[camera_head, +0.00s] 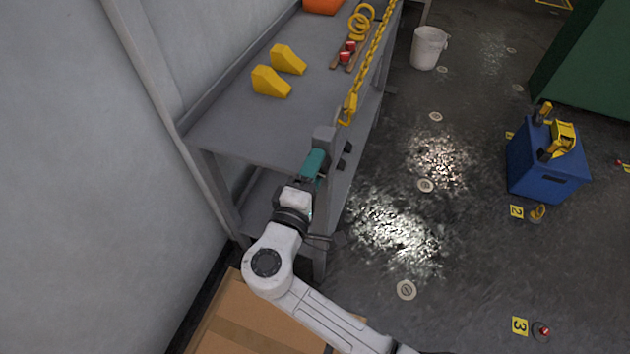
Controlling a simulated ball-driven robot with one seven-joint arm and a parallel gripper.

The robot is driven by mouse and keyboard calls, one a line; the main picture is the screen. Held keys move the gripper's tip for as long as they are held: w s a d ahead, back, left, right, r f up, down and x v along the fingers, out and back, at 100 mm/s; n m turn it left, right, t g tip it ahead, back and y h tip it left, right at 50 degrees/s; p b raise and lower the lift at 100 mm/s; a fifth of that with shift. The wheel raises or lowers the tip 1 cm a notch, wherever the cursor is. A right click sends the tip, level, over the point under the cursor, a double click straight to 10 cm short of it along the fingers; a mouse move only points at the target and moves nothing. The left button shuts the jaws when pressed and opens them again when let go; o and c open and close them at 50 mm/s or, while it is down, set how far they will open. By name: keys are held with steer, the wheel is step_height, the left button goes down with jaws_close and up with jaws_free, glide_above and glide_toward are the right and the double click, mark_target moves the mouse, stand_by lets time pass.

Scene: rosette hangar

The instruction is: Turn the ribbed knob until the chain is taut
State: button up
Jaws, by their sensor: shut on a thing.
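The yellow chain (373,55) runs along the right edge of the grey bench, from the top of the view down to a yellow hook (348,108). It looks nearly straight; I cannot tell how tight it is. A grey block (325,134) stands at the bench's near corner, just below the hook. My gripper (317,158) is at this block, shut on the ribbed knob, which my gripper and wrist hide almost wholly. Its ribs do not show. Small dark parts (346,149) stick out to the right of my gripper.
The bench (225,130) holds two yellow wedges (270,82), yellow rings (360,20) and red-ended tools (345,56). A wall is left, a cardboard box (240,320) below. A white bucket (428,48) and a blue crate (545,165) stand right. Open floor lies between.

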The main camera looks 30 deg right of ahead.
steer(key=shift+m+b, duration=5.5)
steer(key=shift+b, duration=1.7)
steer(key=m+b, duration=1.4)
steer(key=b, duration=0.7)
steer(key=shift+r+m, duration=0.1)
steer(key=shift+m, duration=0.3)
